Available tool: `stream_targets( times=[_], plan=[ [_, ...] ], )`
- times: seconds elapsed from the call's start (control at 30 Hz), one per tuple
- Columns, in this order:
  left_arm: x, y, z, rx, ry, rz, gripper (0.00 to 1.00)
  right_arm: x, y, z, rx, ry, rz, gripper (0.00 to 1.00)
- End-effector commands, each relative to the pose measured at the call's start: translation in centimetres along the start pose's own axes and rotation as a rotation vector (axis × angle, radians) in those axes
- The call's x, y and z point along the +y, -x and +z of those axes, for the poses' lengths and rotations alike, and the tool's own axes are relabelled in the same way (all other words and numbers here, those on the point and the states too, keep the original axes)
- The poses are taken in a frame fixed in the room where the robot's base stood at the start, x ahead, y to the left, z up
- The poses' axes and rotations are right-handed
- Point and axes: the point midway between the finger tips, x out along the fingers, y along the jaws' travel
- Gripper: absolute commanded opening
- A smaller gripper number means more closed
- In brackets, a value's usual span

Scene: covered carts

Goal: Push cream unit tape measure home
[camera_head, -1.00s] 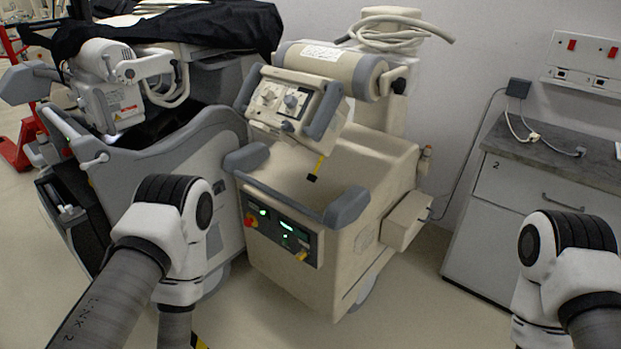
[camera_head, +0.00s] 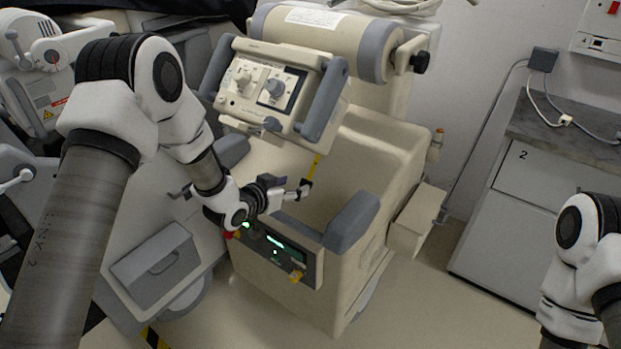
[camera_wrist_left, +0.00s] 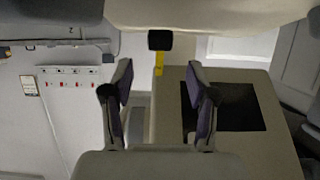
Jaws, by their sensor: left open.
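The cream unit (camera_head: 390,145) stands in the middle of the head view. Its yellow tape (camera_head: 316,166) hangs below the control panel with a black end piece (camera_head: 308,184). My left gripper (camera_head: 304,190) is close to that end piece, over the unit's recess. The left wrist view shows the gripper (camera_wrist_left: 160,85) open, its two fingers apart with nothing held. There the yellow tape (camera_wrist_left: 159,64) and black end piece (camera_wrist_left: 159,40) appear ahead, in line with the gap between the fingers. Whether a finger touches the tape is unclear. My right gripper is out of view.
The control panel (camera_head: 272,90) overhangs the tape. The grey bumper (camera_head: 352,220) and the lit front panel (camera_head: 275,246) lie near my left wrist. A grey cart stands at left, and a cabinet (camera_head: 535,185) at right.

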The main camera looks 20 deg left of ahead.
Motion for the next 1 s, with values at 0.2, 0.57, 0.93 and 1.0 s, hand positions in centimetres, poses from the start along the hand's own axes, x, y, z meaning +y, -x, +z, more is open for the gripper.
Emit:
stream_targets(
  times=[0.2,0.57,0.93,1.0],
  plan=[
    [0.1,-4.2,0.1,-0.004,-0.002,0.001,0.58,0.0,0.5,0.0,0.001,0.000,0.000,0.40],
    [0.1,-6.8,0.2,-0.005,0.003,0.000,0.58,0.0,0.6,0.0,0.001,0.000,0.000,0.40],
    [0.1,-6.8,0.2,-0.005,0.003,0.000,0.00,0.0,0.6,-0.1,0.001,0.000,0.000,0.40],
    [0.1,-6.8,0.2,-0.005,0.003,0.000,0.00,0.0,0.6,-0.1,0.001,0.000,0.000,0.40]
  ],
)
